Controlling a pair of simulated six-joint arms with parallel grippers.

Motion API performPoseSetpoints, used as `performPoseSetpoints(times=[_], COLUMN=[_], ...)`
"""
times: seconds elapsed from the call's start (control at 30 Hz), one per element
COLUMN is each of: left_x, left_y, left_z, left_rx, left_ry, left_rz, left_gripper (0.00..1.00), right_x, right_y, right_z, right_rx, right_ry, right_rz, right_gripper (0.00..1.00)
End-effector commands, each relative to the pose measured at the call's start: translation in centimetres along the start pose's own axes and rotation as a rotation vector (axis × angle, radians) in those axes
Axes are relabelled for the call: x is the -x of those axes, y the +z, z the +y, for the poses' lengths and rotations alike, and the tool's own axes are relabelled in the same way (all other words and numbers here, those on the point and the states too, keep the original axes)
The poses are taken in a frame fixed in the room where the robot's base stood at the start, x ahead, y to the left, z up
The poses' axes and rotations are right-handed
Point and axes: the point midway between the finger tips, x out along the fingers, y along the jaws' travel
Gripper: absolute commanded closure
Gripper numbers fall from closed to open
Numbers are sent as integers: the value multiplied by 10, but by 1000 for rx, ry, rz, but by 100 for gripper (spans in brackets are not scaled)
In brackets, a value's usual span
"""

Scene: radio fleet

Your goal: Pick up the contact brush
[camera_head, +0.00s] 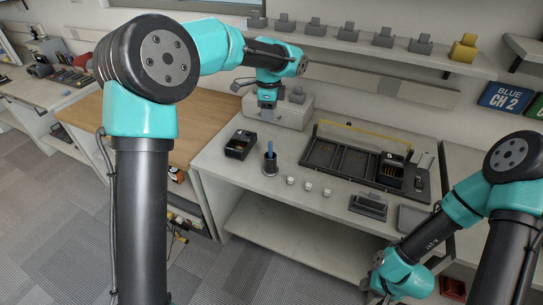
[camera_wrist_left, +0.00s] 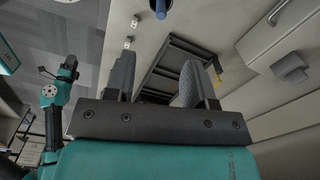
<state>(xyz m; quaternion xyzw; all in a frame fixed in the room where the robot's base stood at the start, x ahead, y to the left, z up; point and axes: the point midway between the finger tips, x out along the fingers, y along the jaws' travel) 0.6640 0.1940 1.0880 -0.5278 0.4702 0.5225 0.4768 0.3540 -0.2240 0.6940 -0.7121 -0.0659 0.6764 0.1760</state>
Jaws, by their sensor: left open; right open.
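The contact brush (camera_head: 270,149) appears to be the blue-handled item standing upright in a dark round holder (camera_head: 270,166) on the light bench. Its blue end also shows at the top edge of the left wrist view (camera_wrist_left: 161,8). My left gripper (camera_head: 267,112) is above the bench, behind and higher than the brush, apart from it. In the left wrist view its two fingers (camera_wrist_left: 165,65) are spread with nothing between them. My right gripper (camera_head: 375,287) is low at the lower right, by the bench's front edge, far from the brush and empty; its fingers are hard to make out.
A black box (camera_head: 240,145) stands left of the holder. Several small white cubes (camera_head: 308,186) lie to its right. A dark compartment tray (camera_head: 352,160) with a yellow bar fills the bench's right. A grey charger-like block (camera_head: 368,205) sits near the front edge. A shelf (camera_head: 345,43) runs above.

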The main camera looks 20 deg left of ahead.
Motion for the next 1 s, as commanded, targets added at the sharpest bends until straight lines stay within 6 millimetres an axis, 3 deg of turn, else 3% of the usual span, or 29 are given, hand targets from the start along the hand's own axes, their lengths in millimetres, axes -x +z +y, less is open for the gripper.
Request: performPoseSetpoints(times=[0.17,0.7,1.0], left_x=[-18,-108,-122], left_y=[0,0,0], left_z=[0,0,0], left_rx=[1,1,2], left_ry=[5,3,1], left_rz=[-1,-1,1], left_gripper=[50,50,50], right_x=[0,0,0], right_y=[0,0,0], right_z=[0,0,0], right_rx=[0,0,0], right_ry=[0,0,0], right_rz=[0,0,0], right_gripper=[57,57,57])
